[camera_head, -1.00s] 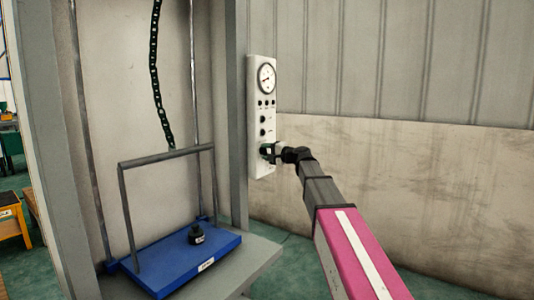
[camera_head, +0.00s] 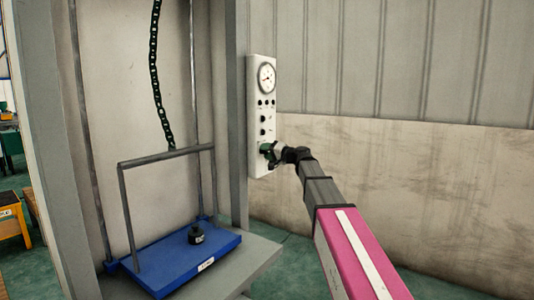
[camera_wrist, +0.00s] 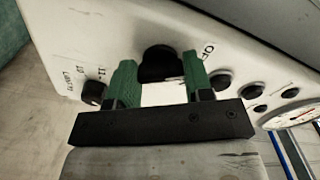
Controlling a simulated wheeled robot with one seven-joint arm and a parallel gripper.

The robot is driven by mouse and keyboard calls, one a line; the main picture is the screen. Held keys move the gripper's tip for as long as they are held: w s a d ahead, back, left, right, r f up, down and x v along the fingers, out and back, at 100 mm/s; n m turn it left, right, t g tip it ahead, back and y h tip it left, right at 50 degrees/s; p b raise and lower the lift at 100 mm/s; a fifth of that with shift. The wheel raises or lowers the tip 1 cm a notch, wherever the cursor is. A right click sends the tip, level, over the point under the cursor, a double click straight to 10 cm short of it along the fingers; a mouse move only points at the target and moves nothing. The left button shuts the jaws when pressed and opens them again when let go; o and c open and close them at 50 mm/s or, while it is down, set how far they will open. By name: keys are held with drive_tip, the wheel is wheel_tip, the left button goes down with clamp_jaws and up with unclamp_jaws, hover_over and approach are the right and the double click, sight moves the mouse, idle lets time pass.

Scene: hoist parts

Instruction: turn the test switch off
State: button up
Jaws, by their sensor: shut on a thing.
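The white control panel (camera_head: 261,120) is mounted upright on the grey post. My gripper (camera_head: 268,152) is at its lower part. In the wrist view, my gripper (camera_wrist: 161,84) has its two green fingers on either side of a black rotary knob (camera_wrist: 160,66) and is shut on it. Lettering that looks like part of "OFF" shows beside this knob, so it appears to be the test switch. The fingers hide part of the knob and its markings, and its exact pointing direction is hard to tell.
A smaller black knob (camera_wrist: 93,92) sits left of the fingers in the wrist view. Several other black controls and a round gauge (camera_head: 266,77) are higher on the panel. A blue platform (camera_head: 180,262) with a black weight (camera_head: 196,234) stands left, below a hanging chain (camera_head: 156,80).

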drive_tip(key=shift+f, duration=0.1)
drive_tip(key=o, duration=0.9)
drive_tip(key=v, duration=1.1)
